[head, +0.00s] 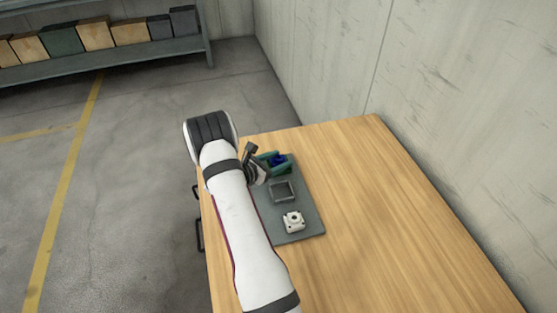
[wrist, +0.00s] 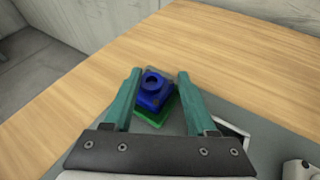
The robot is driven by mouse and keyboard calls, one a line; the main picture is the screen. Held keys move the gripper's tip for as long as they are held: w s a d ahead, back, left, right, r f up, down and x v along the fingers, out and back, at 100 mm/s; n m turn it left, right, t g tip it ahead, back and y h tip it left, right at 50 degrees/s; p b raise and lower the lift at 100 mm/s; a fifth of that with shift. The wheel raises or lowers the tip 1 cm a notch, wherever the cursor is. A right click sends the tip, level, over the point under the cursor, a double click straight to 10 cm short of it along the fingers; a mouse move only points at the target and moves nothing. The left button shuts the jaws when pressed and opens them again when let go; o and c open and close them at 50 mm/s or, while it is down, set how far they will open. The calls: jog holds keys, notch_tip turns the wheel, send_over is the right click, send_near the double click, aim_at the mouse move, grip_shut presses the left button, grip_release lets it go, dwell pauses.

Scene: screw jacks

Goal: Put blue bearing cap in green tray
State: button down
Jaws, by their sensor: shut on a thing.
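The blue bearing cap (wrist: 153,91) has a round ring on a squarish base. My gripper (wrist: 159,74) is shut on it, with one teal finger on either side. The green tray (wrist: 160,117) shows beneath the cap, mostly hidden by it. In the head view the blue cap (head: 279,158) is at the green tray (head: 288,169), and my gripper (head: 272,162) reaches there from the left. I cannot tell whether the cap touches the tray floor or is held slightly above it.
A grey mat (head: 312,223) on the wooden table (head: 360,210) bears a dark grey square tray (head: 294,197) and a white block-like part (head: 293,221) nearer the front. The table to the right is clear. A concrete wall stands behind.

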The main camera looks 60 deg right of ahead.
jog(key=shift+f, duration=0.2)
jog(key=shift+c, duration=1)
grip_release()
jog(key=shift+a+r, duration=0.15)
jog(key=shift+r, duration=0.1)
jog(key=v, duration=1.2)
jog(key=shift+s, duration=0.1)
jog(key=s+a+r+m+g+y, duration=0.1)
jog(key=s+a+r+m+y, duration=0.65)
jog(key=a+r+m, duration=0.6)
jog(key=s+a+m+t+y, duration=0.2)
jog(key=s+a+m+y, duration=0.1)
jog(key=a, duration=0.8)
jog(key=s+a+m+t+y, duration=0.2)
jog(key=s+a, duration=0.4)
jog(key=a, duration=0.6)
jog(key=m+y, duration=0.1)
jog(key=y, duration=0.1)
jog(key=shift+a+r+y, duration=0.15)
jog(key=shift+r+y, duration=0.15)
jog(key=shift+y, duration=0.05)
